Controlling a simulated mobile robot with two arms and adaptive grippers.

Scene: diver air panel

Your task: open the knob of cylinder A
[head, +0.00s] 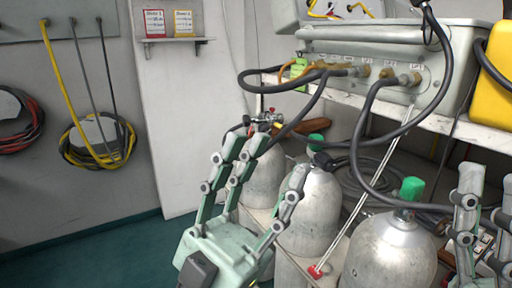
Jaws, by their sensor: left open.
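Three silvery gas cylinders stand below the bench; no letter label is readable, so I cannot tell which is cylinder A. The near right cylinder (392,255) has a green knob (411,189) on top. The middle cylinder (312,215) has a green knob (315,142). The far left cylinder (264,182) carries a valve with small fittings (264,119). My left gripper (268,160) is open and empty, its fingers pointing up in front of the far left and middle cylinders, partly covering them. My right gripper (487,212) shows partly at the right edge.
A grey panel box (385,62) with brass ports and black hoses sits on the white bench (478,132). Hoses hang among the cylinders. A thin rod with a red end (315,271) slants between the cylinders. Coiled hoses (97,142) hang on the left wall. The floor at left is clear.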

